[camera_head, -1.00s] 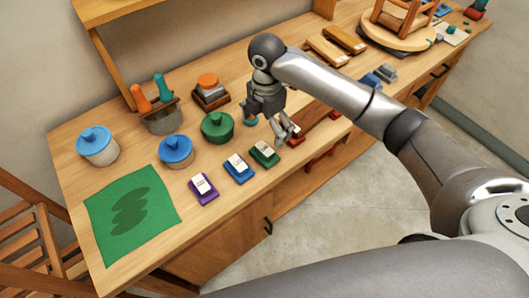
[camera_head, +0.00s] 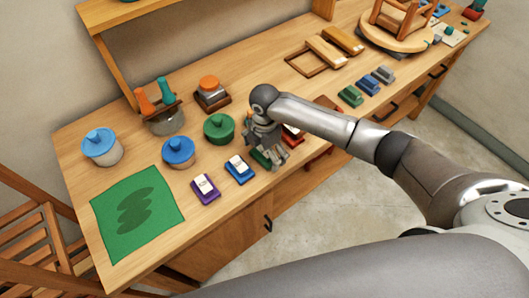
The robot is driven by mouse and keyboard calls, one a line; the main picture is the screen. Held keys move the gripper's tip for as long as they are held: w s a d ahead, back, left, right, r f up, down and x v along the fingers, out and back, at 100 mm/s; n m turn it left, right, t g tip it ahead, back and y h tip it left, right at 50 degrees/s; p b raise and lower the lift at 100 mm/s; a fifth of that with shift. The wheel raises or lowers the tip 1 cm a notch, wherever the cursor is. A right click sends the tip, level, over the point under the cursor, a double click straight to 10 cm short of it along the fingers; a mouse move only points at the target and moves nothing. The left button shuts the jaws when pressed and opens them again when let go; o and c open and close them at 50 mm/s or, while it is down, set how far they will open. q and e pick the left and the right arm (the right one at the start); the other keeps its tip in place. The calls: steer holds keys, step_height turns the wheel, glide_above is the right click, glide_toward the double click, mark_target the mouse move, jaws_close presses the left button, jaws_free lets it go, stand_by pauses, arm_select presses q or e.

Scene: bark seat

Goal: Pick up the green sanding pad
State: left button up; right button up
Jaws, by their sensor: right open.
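A green pad (camera_head: 259,158) lies in the front row on the workbench, mostly hidden by my right gripper (camera_head: 272,161). My right gripper is low over this pad, fingers pointing down and open. I cannot tell whether the fingers touch it. Another green block (camera_head: 350,96) lies farther right, beside a blue block (camera_head: 368,85) and a grey block (camera_head: 384,74). My left gripper is not in view.
In the front row are a purple pad (camera_head: 205,188), a blue pad (camera_head: 239,169) and a red pad (camera_head: 293,134). A green lidded pot (camera_head: 218,129) stands just behind my gripper. A green mat (camera_head: 138,214) lies at left.

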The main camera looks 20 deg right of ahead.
steer(key=c, duration=1.1)
steer(key=shift+r, duration=0.2)
steer(key=shift+r+b, duration=0.2)
steer(key=shift+b, duration=0.1)
step_height(320, 180, up, 2)
steer(key=shift+r+b, duration=0.2)
steer(key=shift+b, duration=0.45)
steer(key=s+r+b, duration=0.2)
steer(key=s+r, duration=0.8)
steer(key=s, duration=0.4)
steer(key=shift+d, duration=0.15)
